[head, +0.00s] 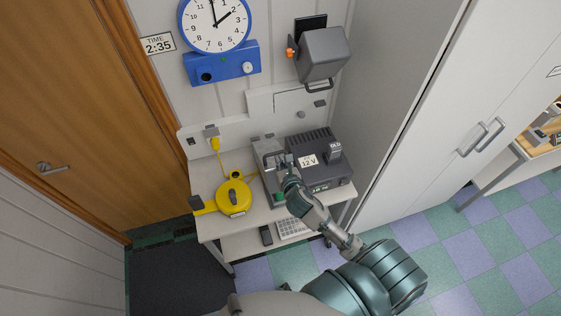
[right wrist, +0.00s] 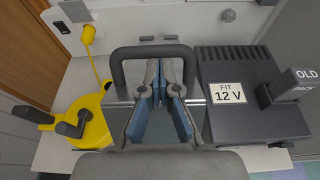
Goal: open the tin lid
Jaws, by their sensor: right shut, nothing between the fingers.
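A grey metal box (head: 264,146), which looks like the tin, stands on the small bench between a yellow reel and a dark 12 V unit. In the right wrist view, a dark arched handle (right wrist: 152,52) rises over silvery surfaces. My right gripper (head: 282,162) is over the box, shut and empty. In the right wrist view its fingers (right wrist: 163,70) point toward the handle's arch; I cannot tell whether they touch it. The gripper hides much of the box, and the lid's edge is not clear. My left gripper is not in view.
The yellow reel (head: 234,197) is close on the left. The dark 12 V unit (head: 318,170) is close on the right, with an "OLD" block (head: 335,150) on it. A wall stands behind the bench (head: 212,226). A tall cabinet (head: 420,120) stands on the right.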

